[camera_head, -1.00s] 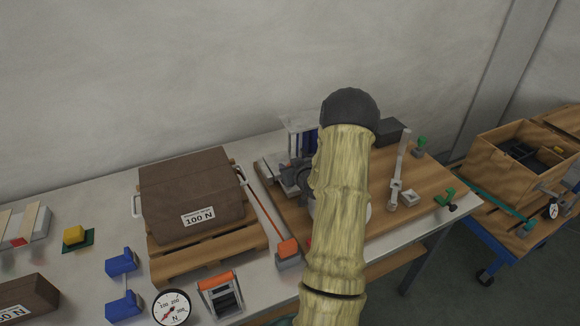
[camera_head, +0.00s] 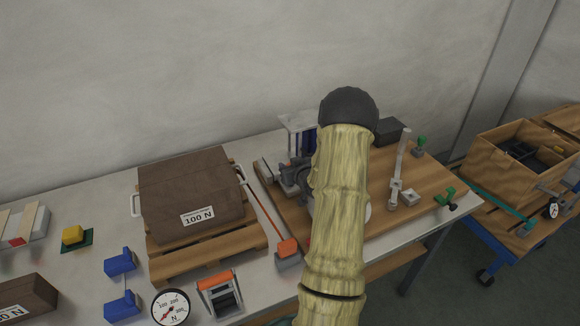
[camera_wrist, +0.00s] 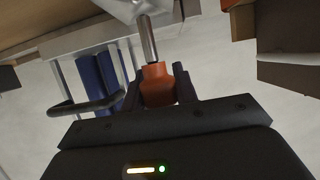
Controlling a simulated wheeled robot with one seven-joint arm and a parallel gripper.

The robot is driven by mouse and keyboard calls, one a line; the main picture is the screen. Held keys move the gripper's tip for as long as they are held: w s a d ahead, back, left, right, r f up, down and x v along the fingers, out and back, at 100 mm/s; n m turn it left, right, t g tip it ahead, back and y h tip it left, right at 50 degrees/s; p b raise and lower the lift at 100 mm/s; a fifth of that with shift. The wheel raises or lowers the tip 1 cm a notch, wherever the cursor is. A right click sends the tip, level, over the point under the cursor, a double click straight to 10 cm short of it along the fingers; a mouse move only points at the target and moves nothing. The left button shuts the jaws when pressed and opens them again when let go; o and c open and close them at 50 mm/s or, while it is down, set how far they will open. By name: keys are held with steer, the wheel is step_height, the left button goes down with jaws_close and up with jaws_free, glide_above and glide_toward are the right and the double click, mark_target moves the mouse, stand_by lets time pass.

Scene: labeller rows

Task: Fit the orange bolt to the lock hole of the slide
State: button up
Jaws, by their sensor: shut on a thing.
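In the wrist view my gripper (camera_wrist: 157,92) is shut on the orange bolt (camera_wrist: 156,80). The bolt's orange head sits between the two dark fingers, and its bare steel shank points up in the picture. The shank's far end meets or overlaps a pale grey metal part (camera_wrist: 128,8) at the top edge; I cannot tell whether it is in a hole. In the head view my arm hides the bolt and most of the gripper. A fixture with a pale top plate (camera_head: 297,121) and blue columns stands just left of my arm. The slide's lock hole cannot be made out.
A dark box marked 100 N (camera_head: 195,190) sits on a wooden pallet left of the wooden board. An orange-ended lever (camera_head: 287,247) lies between them. An upright grey post (camera_head: 401,165) and green-handled clamps (camera_head: 445,196) stand right of my arm.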

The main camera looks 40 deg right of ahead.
steer(key=shift+f+b, duration=1.95)
steer(key=shift+f, duration=0.2)
stand_by(0.8)
steer(key=o, duration=1)
steer(key=shift+o, duration=0.2)
steer(key=shift+r, duration=0.1)
